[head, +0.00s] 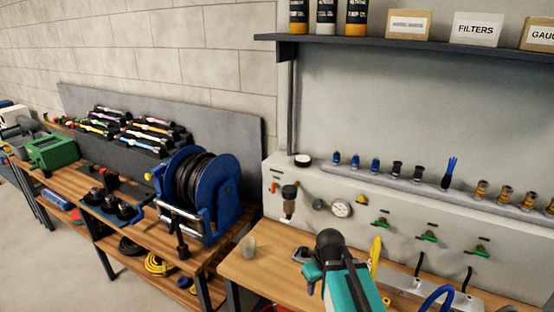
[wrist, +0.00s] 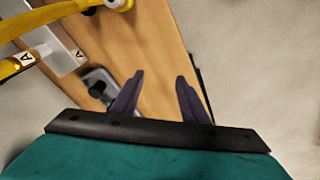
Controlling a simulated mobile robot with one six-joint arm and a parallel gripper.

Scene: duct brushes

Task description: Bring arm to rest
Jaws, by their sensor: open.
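My arm, teal with dark joints, reaches in from the bottom of the head view over the right wooden workbench (head: 243,270). My gripper (wrist: 158,78) shows in the wrist view with two dark fingers spread apart. It is open, and nothing sits between the fingers. The wooden bench top (wrist: 140,45) lies beyond the fingertips.
A blue hose reel (head: 225,195) stands on the left bench. A panel with a gauge (head: 341,208) and green valves rises behind. A yellow hose (wrist: 22,62) and grey plate (wrist: 62,52) lie close to my gripper.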

